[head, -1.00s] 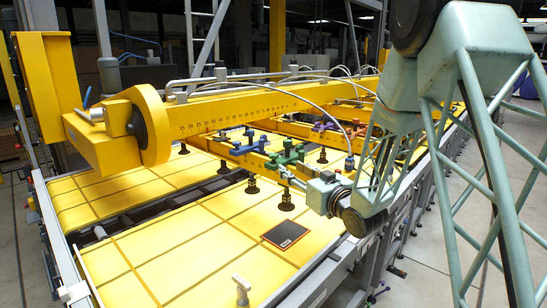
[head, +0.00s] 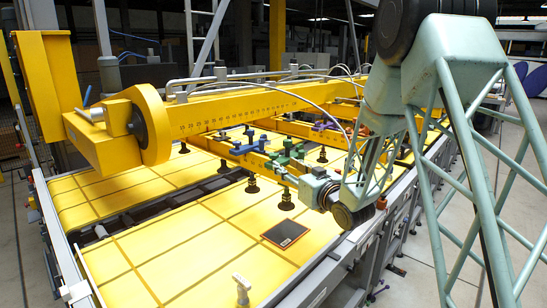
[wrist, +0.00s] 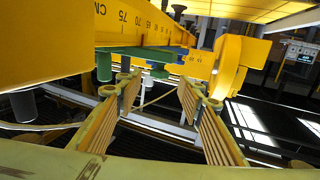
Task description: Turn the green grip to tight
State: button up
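The green grip (head: 287,155) sits on a yellow cross beam of the suction lifter in the head view, among blue and purple grips. In the wrist view a green part (wrist: 104,66) and a green bar (wrist: 150,54) show under the yellow beam, just beyond my fingertips. I cannot tell the grip's setting. My gripper (wrist: 160,86) is open, with its two ribbed fingers wide apart and nothing held between them. In the head view my gripper (head: 285,174) is just below and in front of the green grip, partly hidden by my wrist.
The long yellow main beam (head: 230,110) with a scale runs above the cross beams. Several dark suction cups (head: 286,200) hang over the yellow-panelled table (head: 180,260). A blue grip (head: 243,147) is left of the green one. A dark framed plate (head: 285,234) lies on the table.

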aim_at(276, 158)
jog(key=shift+p+x, duration=1)
jog(key=shift+x, duration=4)
jog(key=c, duration=0.9)
